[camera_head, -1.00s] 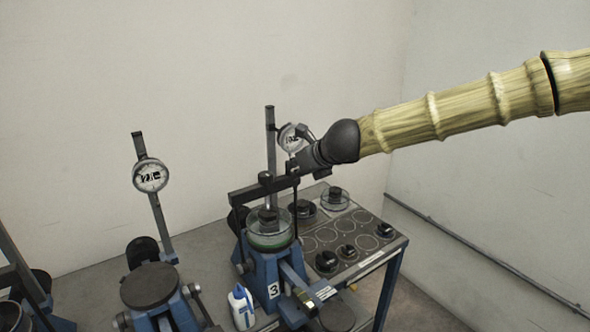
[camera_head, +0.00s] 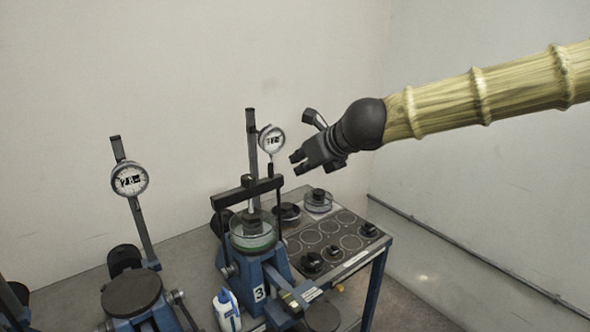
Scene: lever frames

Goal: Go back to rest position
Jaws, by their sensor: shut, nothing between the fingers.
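My gripper (camera_head: 298,162) is dark grey, at the end of my arm, which reaches in from the right. It is shut and empty. It points left and hangs in the air right of the dial gauge (camera_head: 271,139) on the nearest blue machine (camera_head: 258,282), marked 3. It appears clear of the gauge and the machine's black crossbar (camera_head: 246,192).
A black-topped table (camera_head: 335,235) with round marked spots and dark weights (camera_head: 318,200) stands below my gripper. Another dial machine (camera_head: 130,180) is at left. A white bottle (camera_head: 227,310) stands in front. A rail runs along the right wall; free room lies there.

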